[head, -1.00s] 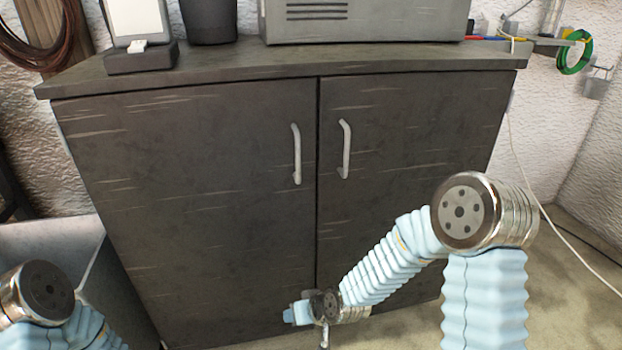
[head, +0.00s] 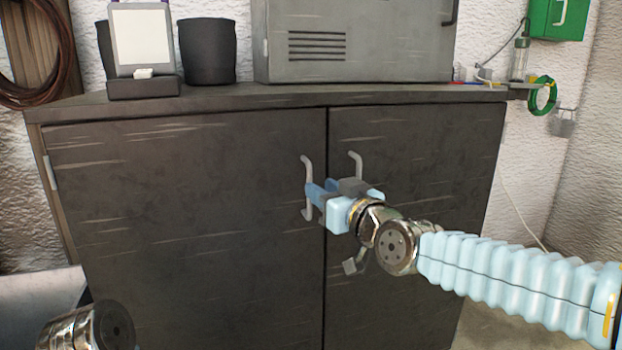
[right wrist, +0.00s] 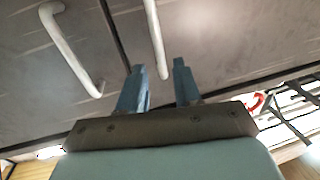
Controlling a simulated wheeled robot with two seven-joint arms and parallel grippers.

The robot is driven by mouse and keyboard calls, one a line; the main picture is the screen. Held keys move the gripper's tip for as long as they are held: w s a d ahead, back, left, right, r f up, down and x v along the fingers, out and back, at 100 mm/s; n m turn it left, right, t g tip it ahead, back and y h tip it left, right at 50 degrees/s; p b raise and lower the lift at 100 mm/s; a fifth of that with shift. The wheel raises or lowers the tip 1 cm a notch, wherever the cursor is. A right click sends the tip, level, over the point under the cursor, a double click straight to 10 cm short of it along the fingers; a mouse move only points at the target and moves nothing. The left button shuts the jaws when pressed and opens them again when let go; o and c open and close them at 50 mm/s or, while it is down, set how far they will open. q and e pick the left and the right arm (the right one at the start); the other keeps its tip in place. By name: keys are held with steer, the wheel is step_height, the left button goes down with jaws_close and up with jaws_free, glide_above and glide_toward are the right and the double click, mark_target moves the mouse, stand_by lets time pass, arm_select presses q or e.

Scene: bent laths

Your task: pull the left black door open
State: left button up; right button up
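The left black door (head: 180,210) of the dark cabinet is shut, flush with the right door. Its pale handle (head: 307,165) stands upright near the middle seam. In the right wrist view, the fingers of my right gripper (right wrist: 159,70) are spread apart. The left door's handle (right wrist: 154,35) shows between and beyond them; I cannot tell whether they touch it. My left gripper is out of view; only part of my left arm shows at the lower left.
The right door (head: 420,170) has its own handle (head: 356,165) close beside my right gripper. On the cabinet top stand a grey metal box (head: 355,45), a dark pot (head: 207,52) and a white-screened device (head: 140,45).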

mark_target(309, 213)
steer(key=x, duration=0.6)
steer(key=shift+p, duration=0.3)
jaws_close()
